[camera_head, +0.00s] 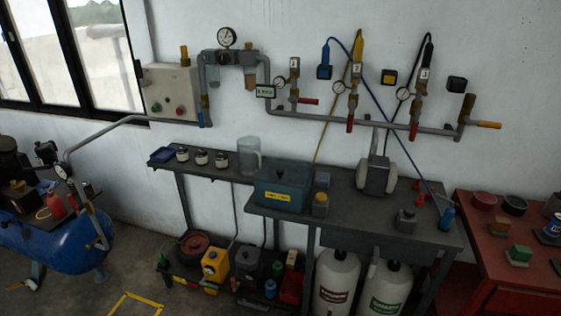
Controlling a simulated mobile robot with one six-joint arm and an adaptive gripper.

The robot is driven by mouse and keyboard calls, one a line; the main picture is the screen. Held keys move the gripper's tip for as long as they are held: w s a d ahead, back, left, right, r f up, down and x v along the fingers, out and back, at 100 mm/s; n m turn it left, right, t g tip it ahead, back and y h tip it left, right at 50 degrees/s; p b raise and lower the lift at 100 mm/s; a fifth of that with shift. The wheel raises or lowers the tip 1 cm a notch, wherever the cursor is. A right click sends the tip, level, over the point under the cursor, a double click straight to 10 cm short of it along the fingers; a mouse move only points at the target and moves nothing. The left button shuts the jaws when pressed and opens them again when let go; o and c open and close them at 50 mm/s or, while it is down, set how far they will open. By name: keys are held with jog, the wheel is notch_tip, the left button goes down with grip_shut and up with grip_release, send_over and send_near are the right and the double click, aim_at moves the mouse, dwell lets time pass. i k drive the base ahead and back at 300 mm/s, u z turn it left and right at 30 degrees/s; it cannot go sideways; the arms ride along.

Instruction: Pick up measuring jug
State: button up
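A clear, pale measuring jug (249,156) stands upright on the dark grey bench (340,212), towards its left part and near the wall. Its handle seems to face right. A blue bin (282,188) with a yellow label stands close in front and to the right of it, and seems to overlap the jug's lower right edge in the picture. My gripper is not in view.
Small labelled jars (201,157) and a blue tray (162,155) stand left of the jug. Pipes with valves (350,122) run along the wall above. A blue compressor tank (75,242) stands left, a red table (515,268) right. Open floor lies front left.

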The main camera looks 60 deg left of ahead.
aim_at(253, 158)
jog(key=z, duration=1.3)
jog(key=k, duration=2.1)
jog(key=u, duration=1)
